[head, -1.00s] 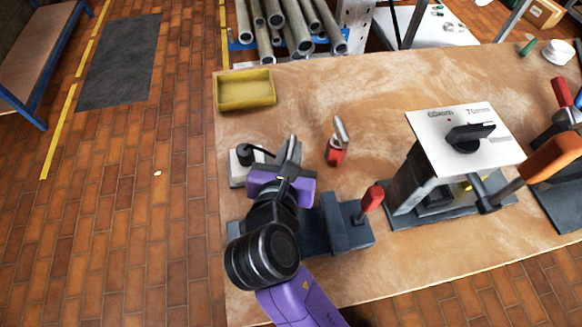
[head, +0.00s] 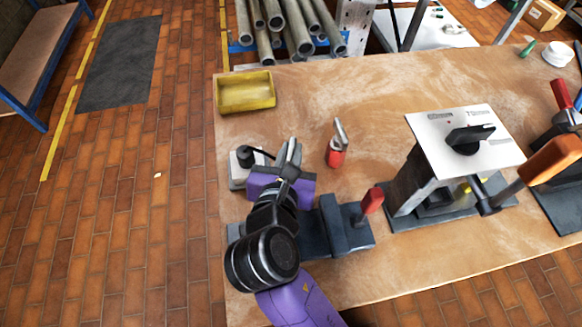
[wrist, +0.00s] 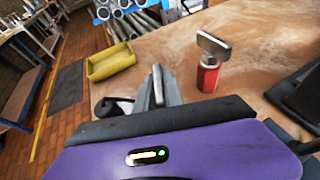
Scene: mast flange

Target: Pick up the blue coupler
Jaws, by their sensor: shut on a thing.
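My gripper (head: 291,155) is near the left part of the wooden bench, above its surface, beside a small grey box with a black knob or plug (head: 245,158). Its grey fingers also show in the wrist view (wrist: 158,88), close together. I cannot pick out a blue coupler anywhere in either view.
A red cylinder with a metal top (head: 336,148) stands right of my gripper. A yellow tray (head: 246,104) lies at the back left. A vise with a red handle (head: 345,225) and a white-topped stand (head: 425,130) are to the right. The bench (head: 330,90) is bare behind.

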